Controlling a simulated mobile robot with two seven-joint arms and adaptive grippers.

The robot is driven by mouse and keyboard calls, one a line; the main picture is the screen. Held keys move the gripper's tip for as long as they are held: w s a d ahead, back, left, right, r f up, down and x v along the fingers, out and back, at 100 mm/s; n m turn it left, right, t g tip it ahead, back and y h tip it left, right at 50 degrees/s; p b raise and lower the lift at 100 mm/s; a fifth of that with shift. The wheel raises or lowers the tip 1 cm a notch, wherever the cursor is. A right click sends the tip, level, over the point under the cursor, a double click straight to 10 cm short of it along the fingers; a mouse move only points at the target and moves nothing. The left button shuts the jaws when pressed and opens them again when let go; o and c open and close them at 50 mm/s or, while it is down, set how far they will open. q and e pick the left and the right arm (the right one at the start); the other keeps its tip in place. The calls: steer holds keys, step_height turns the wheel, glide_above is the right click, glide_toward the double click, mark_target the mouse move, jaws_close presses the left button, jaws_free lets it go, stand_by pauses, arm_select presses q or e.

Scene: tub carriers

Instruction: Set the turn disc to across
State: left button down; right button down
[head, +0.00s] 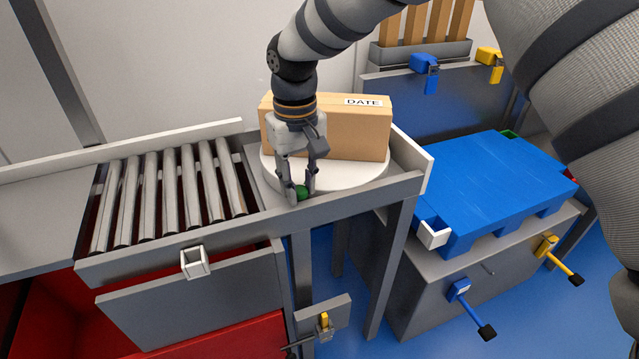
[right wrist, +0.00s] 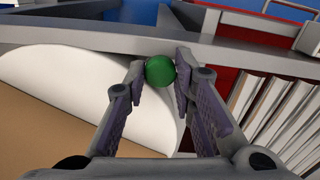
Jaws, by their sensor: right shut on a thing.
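The turn disc (head: 345,175) is a round white plate set in the grey bench, to the right of the rollers. It also shows in the right wrist view (right wrist: 75,90). A brown box labelled DATE (head: 350,130) stands upright on it, its long side running left to right in the head view. A green knob (head: 302,192) sits at the disc's front left edge; it shows between the fingertips in the right wrist view (right wrist: 160,71). My right gripper (head: 299,193) points down and is shut on the green knob. My left gripper is not in view.
A roller track (head: 170,195) lies left of the disc. A blue pallet (head: 500,185) rests on a grey stand further right.

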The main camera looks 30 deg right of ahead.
steer(key=shift+w+a+m+b, duration=0.2)
steer(key=shift+w+a+m, duration=0.5)
steer(key=shift+w, duration=0.15)
steer(key=shift+w+a+m+b, duration=0.2)
steer(key=shift+w+a+m, duration=0.5)
steer(key=shift+w, duration=0.1)
steer(key=c, duration=1.3)
jaws_free()
steer(key=shift+c, duration=0.2)
step_height(320, 180, up, 12)
steer(key=shift+c, duration=0.3)
